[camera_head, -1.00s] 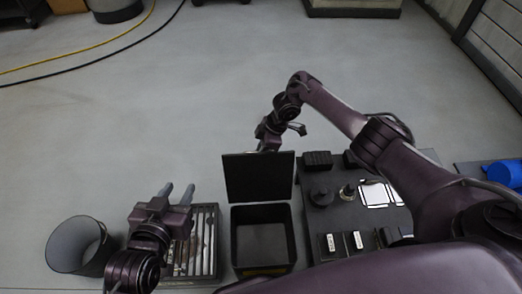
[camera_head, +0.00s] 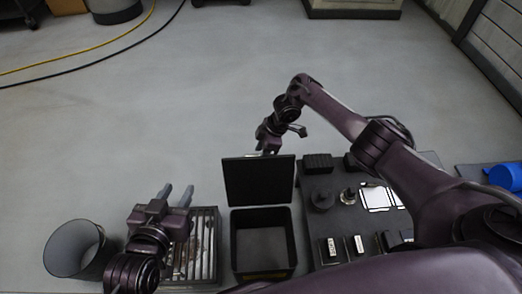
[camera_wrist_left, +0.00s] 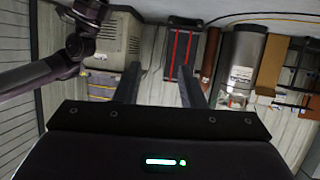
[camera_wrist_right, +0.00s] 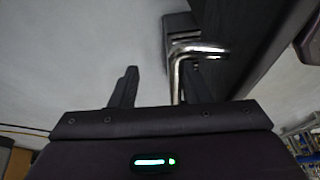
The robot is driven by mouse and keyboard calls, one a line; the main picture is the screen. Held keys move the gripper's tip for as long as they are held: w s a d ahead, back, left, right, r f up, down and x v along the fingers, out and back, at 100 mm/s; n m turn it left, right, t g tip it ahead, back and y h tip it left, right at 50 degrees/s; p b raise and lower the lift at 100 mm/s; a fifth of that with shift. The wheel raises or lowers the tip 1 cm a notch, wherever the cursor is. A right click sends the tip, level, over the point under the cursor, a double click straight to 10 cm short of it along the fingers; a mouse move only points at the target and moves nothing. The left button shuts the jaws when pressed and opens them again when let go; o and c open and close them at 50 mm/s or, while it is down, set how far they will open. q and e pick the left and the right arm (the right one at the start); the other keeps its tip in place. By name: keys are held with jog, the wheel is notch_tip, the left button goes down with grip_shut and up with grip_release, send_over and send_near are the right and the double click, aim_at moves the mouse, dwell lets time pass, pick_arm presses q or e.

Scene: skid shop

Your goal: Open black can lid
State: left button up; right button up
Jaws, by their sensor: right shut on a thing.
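The black can (camera_head: 235,250) is a square bin at the front centre in the head view, with its dark inside showing. Its black lid (camera_head: 258,180) stands upright at the can's far edge. My right gripper (camera_head: 283,136) is behind the lid's top edge, partly hidden by it. In the right wrist view, a bent shiny metal handle (camera_wrist_right: 178,75) lies between the fingers of this gripper (camera_wrist_right: 160,88), beside a dark panel. My left gripper (camera_head: 177,193) is over the slatted crate, left of the can, with its fingers apart and empty.
A grey round bin (camera_head: 75,250) stands at the far left. A slatted crate (camera_head: 205,245) is left of the can. A dark table (camera_head: 325,215) with small parts is on the right. The floor (camera_head: 150,110) beyond is clear, with hoses at the upper left.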

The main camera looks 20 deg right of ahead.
jog(key=shift+w+d+r, duration=0.2)
